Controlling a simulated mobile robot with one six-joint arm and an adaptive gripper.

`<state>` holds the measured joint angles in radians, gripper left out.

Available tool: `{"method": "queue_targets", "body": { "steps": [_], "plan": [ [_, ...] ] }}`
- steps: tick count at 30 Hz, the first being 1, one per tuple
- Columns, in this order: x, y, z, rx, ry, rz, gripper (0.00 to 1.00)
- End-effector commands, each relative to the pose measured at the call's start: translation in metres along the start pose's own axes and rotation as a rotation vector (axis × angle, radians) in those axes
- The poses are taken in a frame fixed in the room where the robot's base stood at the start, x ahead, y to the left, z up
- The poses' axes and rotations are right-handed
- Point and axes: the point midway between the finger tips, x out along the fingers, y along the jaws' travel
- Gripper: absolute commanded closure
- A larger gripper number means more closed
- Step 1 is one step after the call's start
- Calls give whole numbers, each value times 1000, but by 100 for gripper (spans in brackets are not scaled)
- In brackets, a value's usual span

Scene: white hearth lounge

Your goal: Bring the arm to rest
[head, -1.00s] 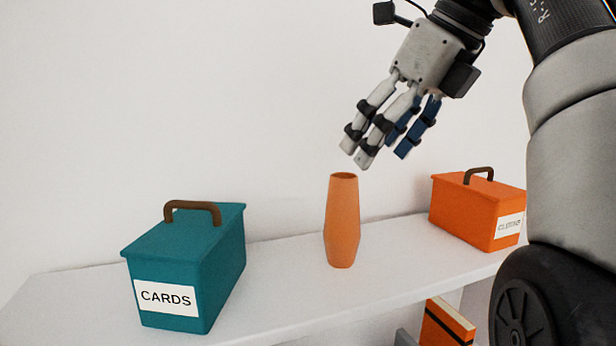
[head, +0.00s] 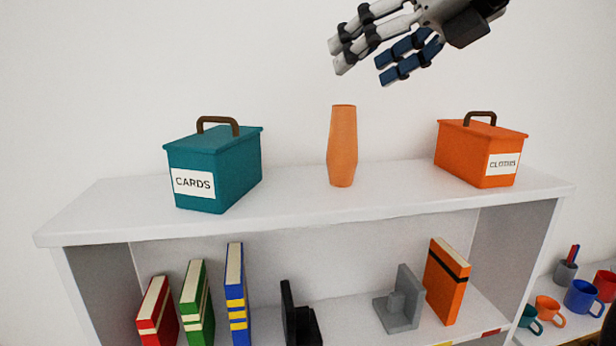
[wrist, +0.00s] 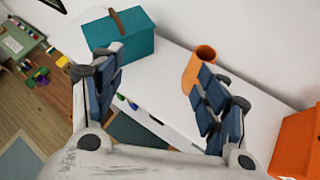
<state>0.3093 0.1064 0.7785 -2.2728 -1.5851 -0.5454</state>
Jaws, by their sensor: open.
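My gripper (head: 384,58) is open and empty at the top of the head view. It hangs in the air above the orange vase (head: 342,148), clear of it. The vase stands upright on the white shelf top (head: 300,205). In the wrist view my gripper's fingers (wrist: 158,95) are spread apart, with the orange vase (wrist: 190,75) beyond the right finger, which partly covers it. Nothing is between the fingertips.
A teal box (head: 225,165) labelled CARDS stands left of the vase. An orange box (head: 465,155) stands right of it. Below are several books (head: 197,305), a grey bookend (head: 405,300) and an orange book (head: 447,285). Mugs (head: 583,298) stand at the lower right.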

Motion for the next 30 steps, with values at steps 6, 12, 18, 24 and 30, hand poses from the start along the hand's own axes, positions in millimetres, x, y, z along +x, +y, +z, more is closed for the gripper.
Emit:
{"method": "queue_targets", "body": {
  "steps": [6, 12, 18, 24, 30],
  "plan": [
    [20, 38, 30, 232, -392, 169, 32],
    [4, 12, 25, 777, -853, 324, 32],
    [12, -77, -81, 1449, -1156, 317, 32],
    [46, -130, -214, 1942, -1269, 196, 32],
    [90, -146, -357, 2364, -1298, 2, 32]
  ]
}}
